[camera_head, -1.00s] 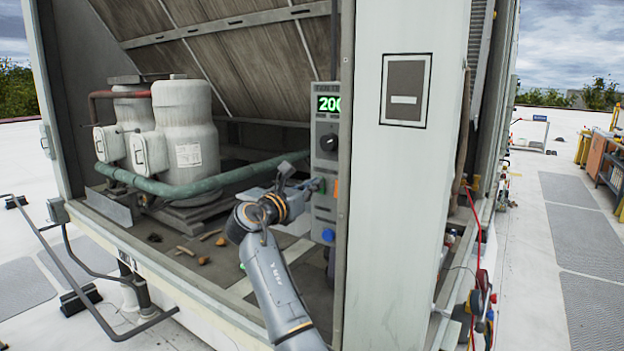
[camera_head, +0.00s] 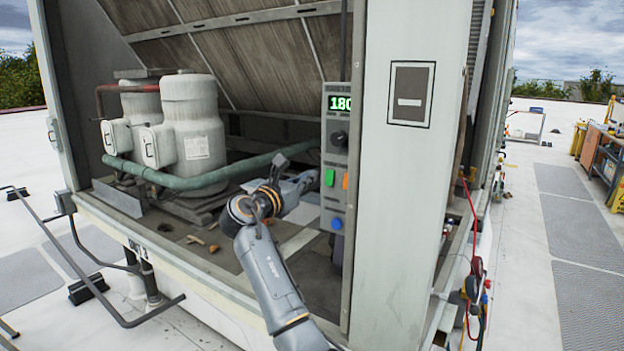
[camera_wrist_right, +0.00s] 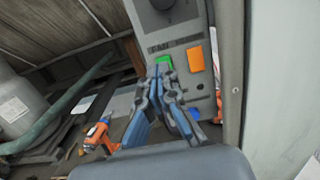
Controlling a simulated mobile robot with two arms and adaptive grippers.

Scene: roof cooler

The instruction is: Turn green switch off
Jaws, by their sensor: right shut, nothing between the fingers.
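The green switch (camera_head: 329,178) is on the grey control panel (camera_head: 331,204), left of an orange switch (camera_head: 346,181). In the right wrist view the green switch (camera_wrist_right: 164,62) shows just beyond the fingertips, its lower part hidden by them. My right gripper (camera_head: 312,176) is shut and empty, just left of the green switch. I cannot tell whether it touches the switch. In the right wrist view its fingers (camera_wrist_right: 163,77) come together below the switch. My left gripper is not in view.
The panel has a lit green display (camera_head: 340,103), a black knob (camera_head: 339,139) and a blue button (camera_head: 337,223). A white post (camera_head: 405,210) stands close on the right. A green pipe (camera_head: 215,176) and white tanks (camera_head: 193,140) are behind on the left. An orange tool (camera_wrist_right: 97,135) lies below.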

